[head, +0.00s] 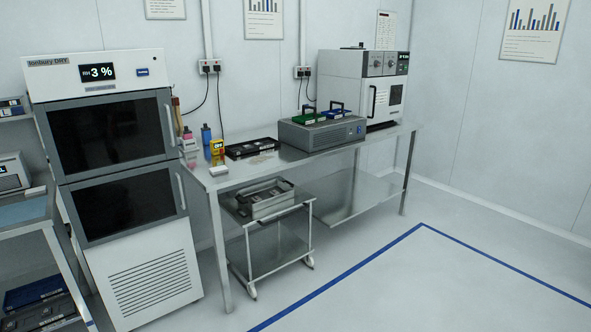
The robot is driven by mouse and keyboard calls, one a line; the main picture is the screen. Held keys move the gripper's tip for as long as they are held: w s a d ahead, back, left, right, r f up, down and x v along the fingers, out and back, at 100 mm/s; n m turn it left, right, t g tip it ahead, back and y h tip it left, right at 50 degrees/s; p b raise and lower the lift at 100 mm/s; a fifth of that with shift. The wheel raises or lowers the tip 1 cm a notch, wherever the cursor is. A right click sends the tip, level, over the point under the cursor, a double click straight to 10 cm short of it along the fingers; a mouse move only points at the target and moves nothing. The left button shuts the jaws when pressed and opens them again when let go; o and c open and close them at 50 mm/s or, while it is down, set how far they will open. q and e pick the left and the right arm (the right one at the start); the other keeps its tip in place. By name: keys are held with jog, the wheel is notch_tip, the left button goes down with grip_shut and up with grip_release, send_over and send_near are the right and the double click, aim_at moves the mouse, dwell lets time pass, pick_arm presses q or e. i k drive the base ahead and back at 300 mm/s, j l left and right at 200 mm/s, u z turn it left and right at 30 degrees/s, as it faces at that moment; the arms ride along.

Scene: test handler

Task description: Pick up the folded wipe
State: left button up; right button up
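A small white flat block, which looks like the folded wipe (219,171), lies near the left front corner of the steel bench (290,165). It is small in the head view, so its folds cannot be made out. Nothing covers it. Neither of my grippers shows in the head view.
Behind the wipe stand a yellow box (217,147), a blue bottle (206,134) and a pink-labelled bottle (188,140). A black tray (251,148) lies to the right. A cart (276,222) stands under the bench. The floor in front is clear. A drying cabinet (112,130) stands left.

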aim_at(222, 169)
jog(key=i+l+u, duration=0.1)
jog(key=i+u, duration=0.15)
jog(key=i, duration=0.25)
jog(key=i+l+u, duration=0.15)
jog(key=i+u, duration=0.15)
jog(key=i, duration=0.2)
jog(key=i+l+u, duration=0.25)
jog(key=i, duration=0.2)
jog(key=i+l+u, duration=0.3)
jog(key=i+l, duration=0.1)
jog(key=i, duration=0.05)
